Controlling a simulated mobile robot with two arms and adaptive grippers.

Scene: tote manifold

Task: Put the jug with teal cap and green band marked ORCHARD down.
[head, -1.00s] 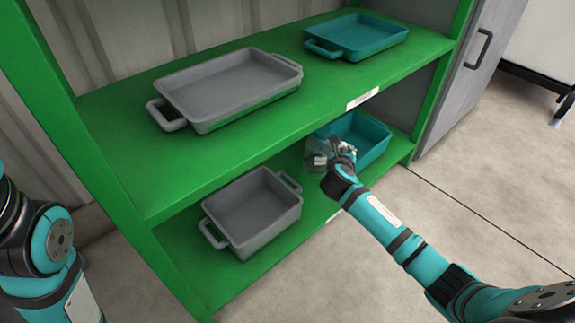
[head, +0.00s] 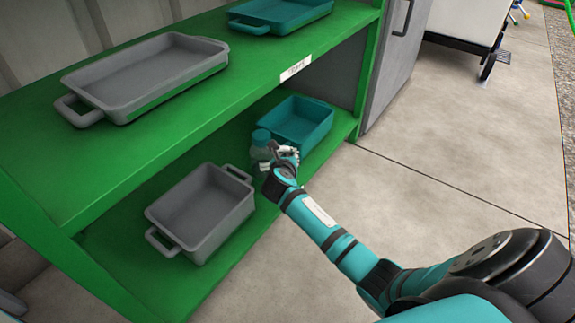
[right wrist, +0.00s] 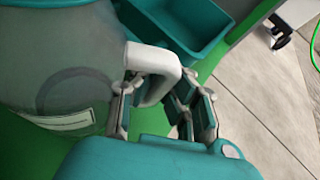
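The jug (head: 262,154) with the teal cap (head: 261,137) is at the lower shelf of the green rack, between the grey tote and the teal tote. In the right wrist view its translucent body (right wrist: 70,75) fills the left side, with a white handle (right wrist: 155,62) and a pale label strip. I cannot read the name or make out a green band. My right gripper (head: 288,154) is at the jug's right side. In the right wrist view its fingers (right wrist: 155,98) lie on both sides of the handle; whether they press on it is unclear. My left gripper is not in view.
On the lower shelf (head: 108,245), a grey tote (head: 202,248) stands left of the jug and a teal tote (head: 318,128) behind it to the right. The upper shelf (head: 115,150) overhangs them, holding a grey tray (head: 150,108) and a teal tray (head: 275,30). Open floor lies right.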

